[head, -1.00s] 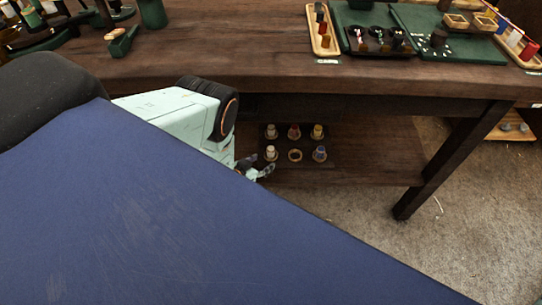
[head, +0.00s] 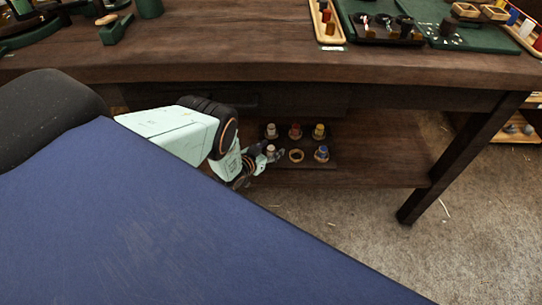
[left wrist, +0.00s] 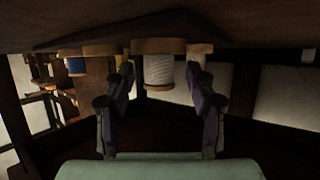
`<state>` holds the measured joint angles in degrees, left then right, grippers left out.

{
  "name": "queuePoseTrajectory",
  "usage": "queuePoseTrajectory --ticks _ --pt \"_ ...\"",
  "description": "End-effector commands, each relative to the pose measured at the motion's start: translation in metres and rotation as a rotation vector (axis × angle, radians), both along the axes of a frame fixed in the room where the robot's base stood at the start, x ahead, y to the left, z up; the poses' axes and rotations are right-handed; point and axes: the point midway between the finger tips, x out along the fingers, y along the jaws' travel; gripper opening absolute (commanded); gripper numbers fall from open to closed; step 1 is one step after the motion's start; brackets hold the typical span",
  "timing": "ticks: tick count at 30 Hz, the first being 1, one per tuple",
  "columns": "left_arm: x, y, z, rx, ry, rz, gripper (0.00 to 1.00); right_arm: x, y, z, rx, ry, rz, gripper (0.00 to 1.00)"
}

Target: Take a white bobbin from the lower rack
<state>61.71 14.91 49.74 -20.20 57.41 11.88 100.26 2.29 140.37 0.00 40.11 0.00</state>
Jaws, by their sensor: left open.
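The dark lower rack (head: 307,164) sits on the shelf under the bench. Its back row holds a white bobbin (head: 271,132), a red bobbin (head: 295,132) and a yellow bobbin (head: 319,132). Its front row holds a second white bobbin (head: 271,151), an empty wooden ring (head: 296,156) and a blue bobbin (head: 321,154). My left gripper (head: 265,154) is open at the front white bobbin. In the left wrist view, which looks upside down, a white bobbin (left wrist: 159,71) stands between the open fingers (left wrist: 160,84). I cannot tell whether they touch it. My right gripper is out of view.
The bench top (head: 230,48) overhangs the lower shelf (head: 385,160). A bench leg (head: 450,170) stands at the right. The shelf right of the rack is clear. A large blue panel (head: 150,230) fills the lower left.

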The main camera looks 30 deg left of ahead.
Motion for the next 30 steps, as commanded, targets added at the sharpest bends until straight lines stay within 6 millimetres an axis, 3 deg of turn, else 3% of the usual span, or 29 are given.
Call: queuePoseTrajectory --ticks 9,27,30 --pt "0.0041 -0.0008 -0.0001 0.000 -0.001 0.000 0.56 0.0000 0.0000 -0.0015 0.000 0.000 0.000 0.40" --pt "0.0035 -0.0006 -0.0006 0.000 0.000 0.000 0.05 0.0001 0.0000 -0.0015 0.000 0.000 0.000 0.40" --pt "0.0035 -0.0006 -0.0006 0.000 0.000 0.000 0.04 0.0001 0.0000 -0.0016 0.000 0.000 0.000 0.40"
